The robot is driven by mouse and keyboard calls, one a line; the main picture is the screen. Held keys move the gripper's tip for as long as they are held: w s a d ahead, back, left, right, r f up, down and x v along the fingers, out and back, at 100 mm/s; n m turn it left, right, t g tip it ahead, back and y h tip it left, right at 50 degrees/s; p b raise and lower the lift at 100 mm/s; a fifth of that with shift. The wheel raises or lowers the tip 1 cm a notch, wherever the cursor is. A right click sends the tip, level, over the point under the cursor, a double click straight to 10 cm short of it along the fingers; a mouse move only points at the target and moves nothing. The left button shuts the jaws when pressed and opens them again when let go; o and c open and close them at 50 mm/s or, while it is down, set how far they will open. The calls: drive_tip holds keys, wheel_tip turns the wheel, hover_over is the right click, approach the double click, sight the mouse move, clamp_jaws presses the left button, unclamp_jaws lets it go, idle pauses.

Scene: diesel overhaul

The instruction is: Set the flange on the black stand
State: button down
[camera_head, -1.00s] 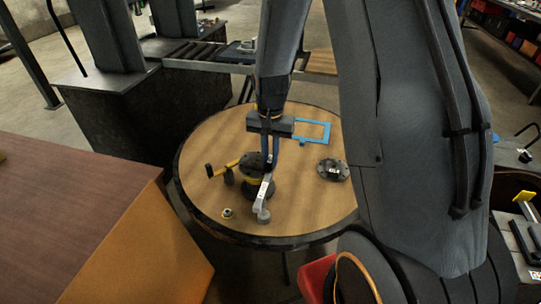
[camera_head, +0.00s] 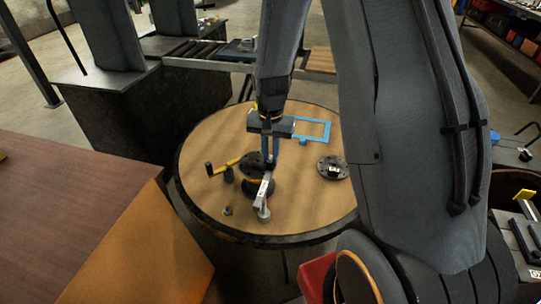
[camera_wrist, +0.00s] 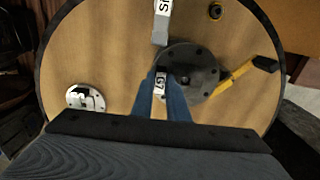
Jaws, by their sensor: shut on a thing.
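The flange (camera_head: 252,160) is a dark round disc with bolt holes. It lies over the black stand (camera_head: 258,190) on the round table, and in the wrist view the flange (camera_wrist: 195,62) largely hides the stand. My gripper (camera_head: 271,167) points down at the flange's right edge in the head view. I cannot tell whether the flange rests fully on the stand.
A grey labelled tool (camera_head: 263,200) is close in front of the stand. A yellow-handled tool (camera_head: 226,167), a small nut (camera_head: 227,211) and a blue frame (camera_head: 314,130) lie around it.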

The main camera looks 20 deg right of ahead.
drive_tip(key=shift+f+b, duration=0.35)
drive_tip(key=shift+f, duration=0.7)
idle(0.4)
drive_tip(key=c, duration=1.3)
unclamp_jaws()
drive_tip(key=shift+o, duration=0.2)
drive_tip(key=shift+r+p, duration=3.3)
drive_tip(key=shift+r, duration=1.25)
